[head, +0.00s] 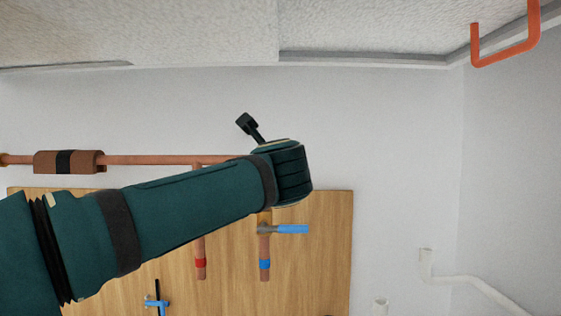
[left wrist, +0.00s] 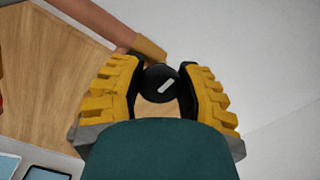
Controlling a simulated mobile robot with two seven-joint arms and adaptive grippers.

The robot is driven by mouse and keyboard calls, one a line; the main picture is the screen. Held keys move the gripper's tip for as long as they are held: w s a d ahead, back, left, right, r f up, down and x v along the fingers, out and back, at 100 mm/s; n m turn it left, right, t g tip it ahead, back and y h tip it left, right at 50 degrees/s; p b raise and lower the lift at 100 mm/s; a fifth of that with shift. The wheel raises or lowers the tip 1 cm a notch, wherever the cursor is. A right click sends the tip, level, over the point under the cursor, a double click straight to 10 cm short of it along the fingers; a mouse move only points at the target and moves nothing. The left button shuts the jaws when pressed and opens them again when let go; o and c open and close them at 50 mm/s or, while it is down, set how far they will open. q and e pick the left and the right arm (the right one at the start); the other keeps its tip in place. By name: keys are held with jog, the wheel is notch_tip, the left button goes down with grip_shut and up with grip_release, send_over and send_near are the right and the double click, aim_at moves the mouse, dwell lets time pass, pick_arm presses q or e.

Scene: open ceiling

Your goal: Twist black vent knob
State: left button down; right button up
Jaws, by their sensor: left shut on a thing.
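The black vent knob (left wrist: 163,81) is round with a white bar mark that lies tilted, in the left wrist view. My left gripper (left wrist: 160,76) has yellow ribbed fingers with black inner pads, one on each side of the knob. It is shut on the knob. In the head view my left arm reaches in from the left, and its wrist hides the gripper fingers and the knob. My right gripper is not in either view.
A copper pipe (head: 140,160) runs along the wall over a wooden board (head: 333,240). A blue-handled valve (head: 291,229) sits just below my wrist. Another blue valve (head: 157,304) is lower left. An orange pipe (head: 505,54) hangs at upper right. The wall right of my wrist is clear.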

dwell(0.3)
pick_arm(q)
jog(key=c, duration=0.5)
grip_release()
jog(key=shift+s, duration=0.1)
jog(key=s, duration=1.2)
